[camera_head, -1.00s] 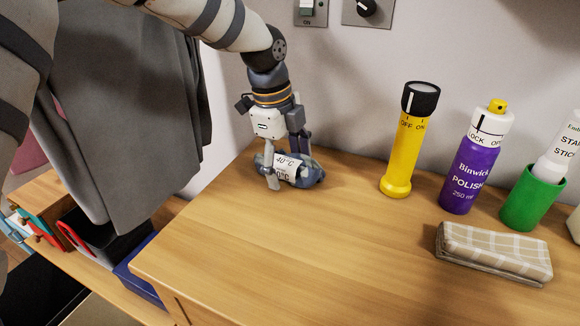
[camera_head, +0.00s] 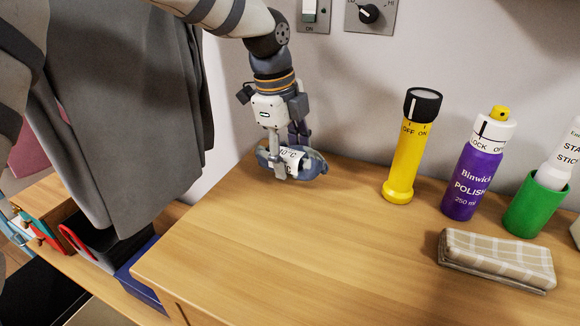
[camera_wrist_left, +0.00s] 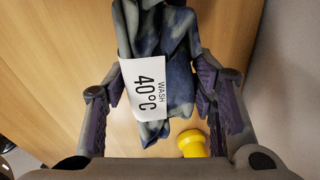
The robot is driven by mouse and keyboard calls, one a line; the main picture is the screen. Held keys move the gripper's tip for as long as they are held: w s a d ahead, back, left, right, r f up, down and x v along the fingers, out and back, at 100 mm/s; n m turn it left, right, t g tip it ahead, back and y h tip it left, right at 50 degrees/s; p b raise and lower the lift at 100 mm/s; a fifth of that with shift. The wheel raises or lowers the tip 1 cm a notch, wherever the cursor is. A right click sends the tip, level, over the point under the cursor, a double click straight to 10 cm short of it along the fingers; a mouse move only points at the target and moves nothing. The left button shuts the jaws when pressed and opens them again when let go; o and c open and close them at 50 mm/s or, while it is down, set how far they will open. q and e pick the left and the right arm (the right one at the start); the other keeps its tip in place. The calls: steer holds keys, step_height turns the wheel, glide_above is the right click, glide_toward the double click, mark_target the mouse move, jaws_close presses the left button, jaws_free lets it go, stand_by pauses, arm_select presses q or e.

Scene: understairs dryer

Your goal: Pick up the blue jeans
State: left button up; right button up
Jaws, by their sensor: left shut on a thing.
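The blue jeans (camera_head: 312,166) are a small bundle of mottled blue cloth with a white label reading 40°C, at the back left of the wooden top. My left gripper (camera_head: 289,160) points down and is shut on the bundle, with a finger on either side. In the left wrist view the jeans (camera_wrist_left: 178,75) lie between the two fingers, and the label reads WASH 40°C. I cannot tell for sure whether the bundle is clear of the wood. My right gripper does not show.
A yellow torch (camera_head: 407,150), a purple polish can (camera_head: 474,170) and a green holder (camera_head: 536,205) stand along the back right. A folded checked cloth (camera_head: 496,260) lies before them. Grey cloth (camera_head: 125,110) hangs at left. The middle of the wooden top (camera_head: 300,250) is clear.

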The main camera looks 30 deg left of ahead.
arm_select(q)
steer(key=s+d+r+p, duration=0.1)
steer(key=s+d+r, duration=0.3)
steer(key=s+r, duration=0.6)
steer(key=s, duration=0.3)
steer(key=shift+s+d, duration=0.15)
steer(key=shift+s, duration=0.05)
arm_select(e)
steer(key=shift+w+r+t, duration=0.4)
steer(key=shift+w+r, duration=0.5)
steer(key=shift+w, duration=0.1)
arm_select(q)
steer(key=shift+f, duration=0.1)
